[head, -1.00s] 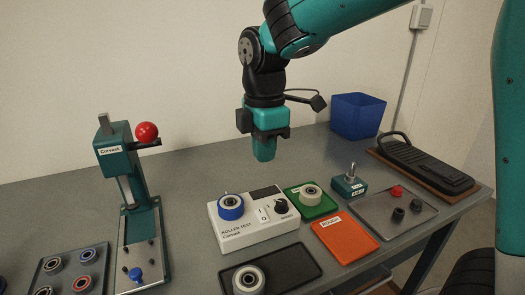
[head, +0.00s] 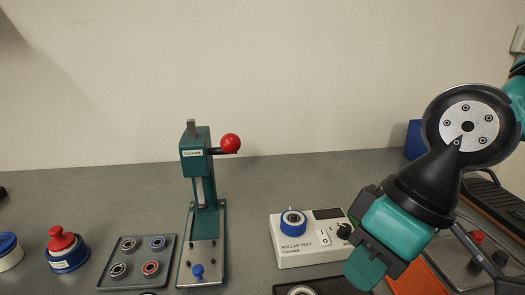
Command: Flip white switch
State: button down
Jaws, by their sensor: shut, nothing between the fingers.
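The white roller test box (head: 300,254) stands on the grey table in the lower right part of the head view. Its white rocker switch (head: 324,238) shows on the top face, between a blue-rimmed roller (head: 293,222) and a black knob (head: 344,231). My gripper (head: 366,272) is shut and empty, pointing down to the lower left. In the picture it is right of and below the switch, at the box's right front corner. I cannot tell whether it touches the box. My arm hides the area to the right of the box.
A green press (head: 200,165) with a red ball handle stands left of the box. A tray of bearings (head: 165,262) and a red-knobbed pot (head: 64,246) lie further left. An orange mat (head: 420,280) and a dark tray (head: 325,286) lie close to my gripper. The table behind the box is clear.

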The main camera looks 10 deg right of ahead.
jog(key=w+d+r+n+p, duration=0.25)
jog(key=w+n, duration=0.35)
jog(key=w, duration=0.5)
jog(key=n+p, duration=0.1)
jog(key=n, duration=0.4)
send_near(321, 233)
jog(key=shift+t+h, duration=0.3)
jog(key=shift+h, duration=0.1)
jog(key=x, duration=0.2)
jog(key=p+x, duration=0.1)
jog(key=x, duration=0.1)
jog(key=a+x, duration=0.1)
jog(key=x, duration=0.1)
jog(key=shift+s+r+p, duration=0.1)
jog(key=shift+s+p, duration=0.15)
jog(key=shift+p, duration=0.15)
jog(key=shift+f, duration=0.55)
